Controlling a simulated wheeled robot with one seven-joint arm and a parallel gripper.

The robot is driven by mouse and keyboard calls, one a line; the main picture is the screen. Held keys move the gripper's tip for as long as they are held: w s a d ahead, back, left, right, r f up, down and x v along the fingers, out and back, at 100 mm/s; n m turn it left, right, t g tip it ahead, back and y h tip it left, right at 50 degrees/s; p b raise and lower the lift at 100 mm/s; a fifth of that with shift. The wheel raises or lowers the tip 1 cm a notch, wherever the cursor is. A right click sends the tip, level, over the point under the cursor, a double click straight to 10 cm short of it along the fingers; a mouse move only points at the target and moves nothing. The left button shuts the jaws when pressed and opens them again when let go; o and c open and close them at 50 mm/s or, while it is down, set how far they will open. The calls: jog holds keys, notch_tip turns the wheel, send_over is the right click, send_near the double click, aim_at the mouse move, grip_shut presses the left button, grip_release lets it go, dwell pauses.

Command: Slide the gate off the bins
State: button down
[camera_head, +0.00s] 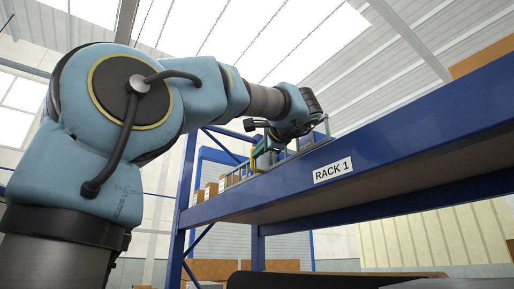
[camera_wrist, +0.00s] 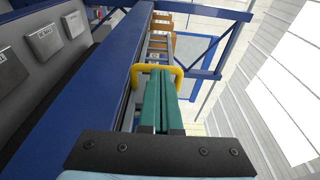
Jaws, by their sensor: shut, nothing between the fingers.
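A grey barred gate (camera_head: 311,141) runs along the top edge of the blue rack beam, and its bars also show in the wrist view (camera_wrist: 155,45). A yellow handle (camera_wrist: 178,74) stands out from it; it shows small in the head view (camera_head: 253,160). My gripper (camera_wrist: 160,73) has its green fingers together, with the yellow handle around or just behind their tips; I cannot tell whether they touch. In the head view my gripper (camera_head: 266,157) is at the rack's edge, partly hidden.
The blue rack beam (camera_head: 420,130) carries a RACK 1 label (camera_head: 333,171). Brown boxes (camera_head: 211,189) sit farther along the rack. A blue upright and braces (camera_wrist: 215,62) stand beyond my fingers. The right side of the wrist view is open air.

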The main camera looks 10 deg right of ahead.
jog(key=shift+w+a, duration=0.1)
jog(key=shift+w, duration=0.35)
jog(key=shift+w, duration=0.1)
